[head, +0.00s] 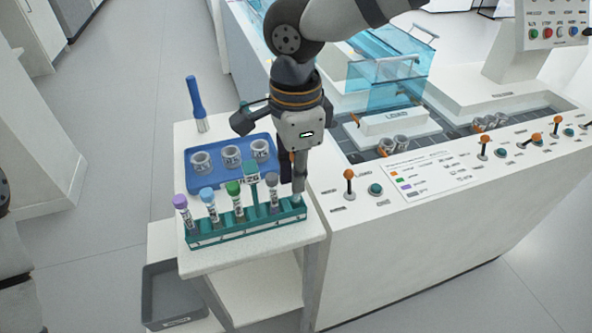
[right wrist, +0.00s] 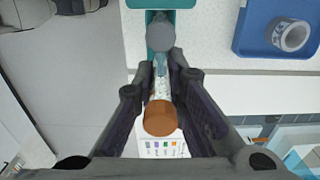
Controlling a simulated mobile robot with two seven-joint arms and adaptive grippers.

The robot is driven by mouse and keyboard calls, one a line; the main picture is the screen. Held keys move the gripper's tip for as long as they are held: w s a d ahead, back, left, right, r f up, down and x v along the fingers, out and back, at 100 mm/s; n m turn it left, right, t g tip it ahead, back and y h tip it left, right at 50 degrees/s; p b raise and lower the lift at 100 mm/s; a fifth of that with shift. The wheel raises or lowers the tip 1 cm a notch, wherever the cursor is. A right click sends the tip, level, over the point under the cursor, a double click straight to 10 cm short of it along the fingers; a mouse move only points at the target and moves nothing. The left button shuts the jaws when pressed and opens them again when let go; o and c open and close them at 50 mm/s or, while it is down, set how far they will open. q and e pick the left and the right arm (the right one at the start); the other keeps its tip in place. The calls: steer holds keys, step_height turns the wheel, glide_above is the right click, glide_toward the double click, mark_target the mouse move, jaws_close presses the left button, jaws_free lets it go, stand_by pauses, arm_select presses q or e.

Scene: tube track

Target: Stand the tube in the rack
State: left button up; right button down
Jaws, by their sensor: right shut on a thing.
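My right gripper (head: 298,188) is shut on an orange-capped tube. The orange cap (right wrist: 160,118) and the tube's pale body show between the fingers in the right wrist view. In the head view the fingers mostly hide the tube. The green rack (head: 245,231) stands along the front of a white stand. It holds tubes with purple (head: 180,201), blue (head: 206,195), green (head: 233,188) and grey (head: 272,182) caps. The held tube is over the rack's right end, beside the grey-capped tube. I cannot tell whether its lower end is inside a hole. My left gripper is not in view.
A green label sign (head: 251,172) rises from the rack. Behind it is a blue tray (head: 214,181) with three ringed parts, and a blue pen-like tool (head: 196,100) stands upright. A white machine (head: 420,230) with orange-knobbed levers is close on the right. A grey bin (head: 172,297) is below.

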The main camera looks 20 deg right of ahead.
steer(key=shift+f, duration=0.1)
steer(key=shift+f, duration=0.35)
steer(key=shift+f, duration=0.6)
steer(key=shift+f, duration=0.15)
stand_by(0.3)
steer(key=c, duration=1.6)
jaws_free()
steer(key=shift+o, duration=0.2)
